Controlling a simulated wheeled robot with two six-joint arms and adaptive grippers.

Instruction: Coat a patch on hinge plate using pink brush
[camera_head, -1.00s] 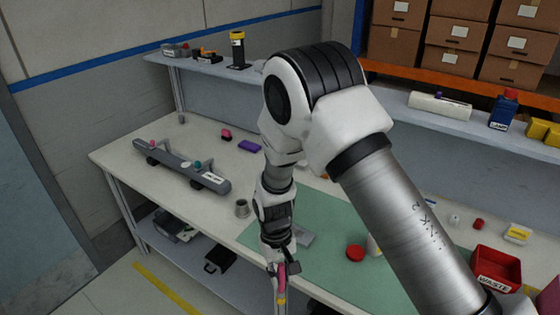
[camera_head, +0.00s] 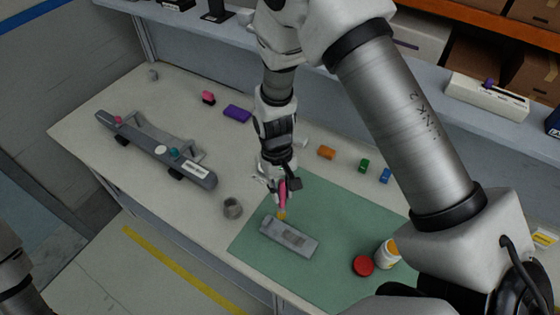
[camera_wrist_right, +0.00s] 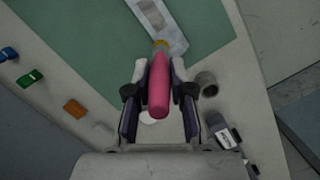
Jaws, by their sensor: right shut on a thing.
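The hinge plate (camera_head: 302,247) is a flat grey piece on the green mat, with a brownish patch near its middle. My right gripper (camera_head: 283,184) is shut on the pink brush (camera_head: 283,194), whose yellowish tip points down at the plate's far left end. I cannot tell whether the tip touches the plate. In the right wrist view the pink brush (camera_wrist_right: 159,88) lies between the fingers of my right gripper (camera_wrist_right: 159,70), and its tip overlaps the near end of the hinge plate (camera_wrist_right: 150,12). My left gripper is out of view.
An open white jar (camera_head: 387,256) and its red lid (camera_head: 362,266) stand right of the plate. A grey cup (camera_head: 232,207) stands left of the mat (camera_head: 345,212). A long grey dashboard part (camera_head: 150,151) lies at left. Small coloured blocks lie behind the mat.

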